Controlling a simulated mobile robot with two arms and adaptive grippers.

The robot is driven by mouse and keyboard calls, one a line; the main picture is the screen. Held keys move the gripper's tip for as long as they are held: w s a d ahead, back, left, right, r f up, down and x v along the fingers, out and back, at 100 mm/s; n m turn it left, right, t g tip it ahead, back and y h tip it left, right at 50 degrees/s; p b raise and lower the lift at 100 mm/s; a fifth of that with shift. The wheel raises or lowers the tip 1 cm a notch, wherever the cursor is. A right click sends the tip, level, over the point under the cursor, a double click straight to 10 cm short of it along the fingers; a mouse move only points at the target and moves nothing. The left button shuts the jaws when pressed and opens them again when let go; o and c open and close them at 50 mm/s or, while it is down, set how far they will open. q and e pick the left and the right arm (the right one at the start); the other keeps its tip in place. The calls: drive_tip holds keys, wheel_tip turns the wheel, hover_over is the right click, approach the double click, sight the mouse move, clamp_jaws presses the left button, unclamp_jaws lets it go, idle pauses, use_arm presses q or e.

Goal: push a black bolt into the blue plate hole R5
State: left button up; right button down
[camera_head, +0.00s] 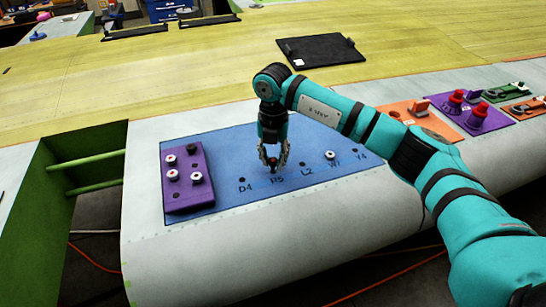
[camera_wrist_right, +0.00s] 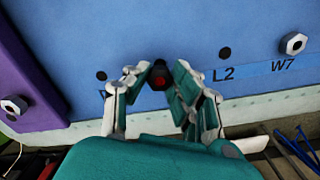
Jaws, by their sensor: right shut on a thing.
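The blue plate (camera_head: 225,150) lies on the grey wing edge, with a row of labelled holes along its front side; it also fills much of the right wrist view (camera_wrist_right: 130,30). My right gripper (camera_head: 273,166) points down at the plate just above the R5 label (camera_head: 277,178). In the right wrist view the gripper (camera_wrist_right: 158,85) is shut on a black bolt (camera_wrist_right: 157,70), with a red spot showing on it. Hole R5 itself is hidden by the gripper and bolt; I cannot tell how deep the bolt sits. My left gripper is out of view.
Open holes D4 (camera_head: 242,180) and L2 (camera_head: 302,164) flank the gripper. A silver bolt (camera_head: 330,155) stands at W7. A purple block (camera_head: 205,160) with several bolts sits at the plate's left. A black panel (camera_head: 320,50) lies behind.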

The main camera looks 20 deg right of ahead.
drive_tip(key=shift+f+b, duration=0.75)
drive_tip(key=shift+f, duration=0.45)
drive_tip(key=c, duration=1)
unclamp_jaws()
drive_tip(key=shift+c, duration=0.2)
wheel_tip(320, 180, up, 12)
